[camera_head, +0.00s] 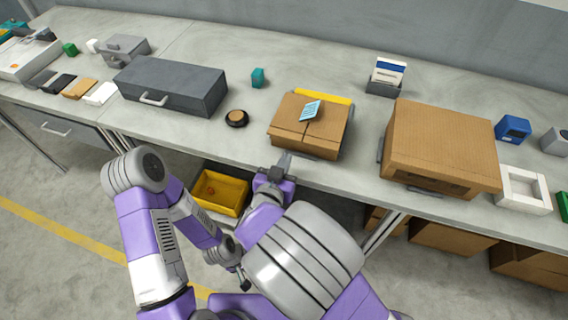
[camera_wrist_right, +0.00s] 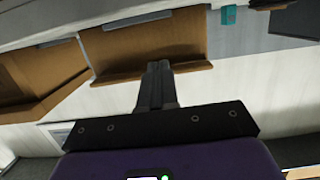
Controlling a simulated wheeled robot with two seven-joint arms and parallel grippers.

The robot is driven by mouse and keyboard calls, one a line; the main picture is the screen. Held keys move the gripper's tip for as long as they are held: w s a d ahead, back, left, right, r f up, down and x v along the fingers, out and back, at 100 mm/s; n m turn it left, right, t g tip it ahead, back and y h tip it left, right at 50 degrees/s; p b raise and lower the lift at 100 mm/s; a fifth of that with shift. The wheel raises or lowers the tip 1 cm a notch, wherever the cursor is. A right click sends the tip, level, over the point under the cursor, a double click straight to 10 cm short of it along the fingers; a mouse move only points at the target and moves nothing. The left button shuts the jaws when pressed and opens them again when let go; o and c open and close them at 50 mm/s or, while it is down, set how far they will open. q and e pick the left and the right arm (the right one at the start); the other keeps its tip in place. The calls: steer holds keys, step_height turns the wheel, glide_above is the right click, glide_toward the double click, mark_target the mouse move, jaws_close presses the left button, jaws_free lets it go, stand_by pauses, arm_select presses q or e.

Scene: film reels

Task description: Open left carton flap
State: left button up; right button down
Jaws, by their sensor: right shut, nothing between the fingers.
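A small brown carton (camera_head: 283,120) stands near the table's front edge, with seams across its top and a blue-and-white card (camera_head: 310,111) on it. I cannot tell clearly which panel is the left flap. In the right wrist view the carton (camera_wrist_right: 150,38) is close beyond the fingers, with a brown ledge along one edge. My right gripper (camera_head: 284,160) is shut and empty, just in front of the carton's front left; its fingers (camera_wrist_right: 158,72) overlap the carton in the wrist view, and contact is unclear. My left arm is folded low; its gripper (camera_head: 243,279) is small and unclear.
A larger carton (camera_head: 440,139) stands to the right, a dark case (camera_head: 170,87) to the left. A round dark object (camera_head: 236,118) and a teal block (camera_head: 258,77) lie left of the small carton. A yellow bin (camera_head: 222,192) is below the table edge.

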steer(key=shift+r+x, duration=0.25)
steer(key=shift+x, duration=1)
steer(key=shift+r+x, duration=0.25)
steer(key=shift+x, duration=0.95)
steer(key=shift+s+p, duration=0.15)
steer(key=shift+p, duration=0.15)
